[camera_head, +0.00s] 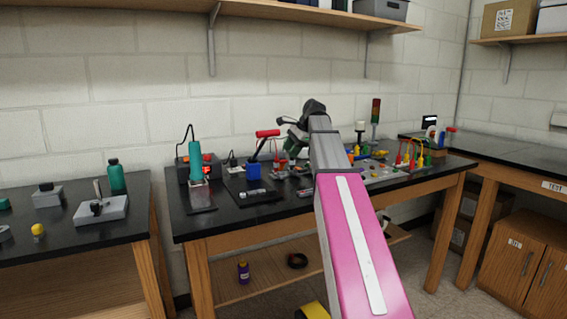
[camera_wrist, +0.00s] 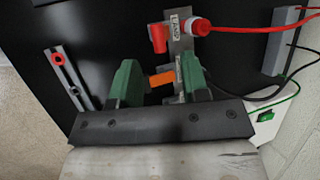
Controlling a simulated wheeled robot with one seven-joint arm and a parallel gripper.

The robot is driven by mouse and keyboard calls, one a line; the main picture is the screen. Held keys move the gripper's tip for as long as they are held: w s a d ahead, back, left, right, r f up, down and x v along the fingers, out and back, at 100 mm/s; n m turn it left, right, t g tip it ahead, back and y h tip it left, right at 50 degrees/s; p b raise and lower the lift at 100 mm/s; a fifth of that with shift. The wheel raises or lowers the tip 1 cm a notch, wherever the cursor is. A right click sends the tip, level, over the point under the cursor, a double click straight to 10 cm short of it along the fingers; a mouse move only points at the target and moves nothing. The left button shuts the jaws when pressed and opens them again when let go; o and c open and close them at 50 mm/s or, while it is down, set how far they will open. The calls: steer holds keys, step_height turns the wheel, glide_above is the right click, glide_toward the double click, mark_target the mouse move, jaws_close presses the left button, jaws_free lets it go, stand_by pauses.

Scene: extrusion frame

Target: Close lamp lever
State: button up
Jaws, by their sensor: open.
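The lamp lever shows in the wrist view as a small orange tab (camera_wrist: 162,78) beside a grey metal plate (camera_wrist: 181,45) with a label reading "LAMP". My gripper (camera_wrist: 158,68) has two green fingers, spread apart with the orange tab in the gap between them. Gaps show on the left of the tab; contact on the right cannot be told. A red fitting (camera_wrist: 158,38) and a red plug (camera_wrist: 200,27) with a red cable sit just above the tab. In the head view my gripper (camera_head: 293,140) is over the middle bench, and my arm hides the lever.
In the head view a red-handled tool (camera_head: 267,133) stands left of my gripper on the black bench (camera_head: 230,217).

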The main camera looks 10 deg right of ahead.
mark_target(284, 161)
steer(key=shift+x, duration=3.15)
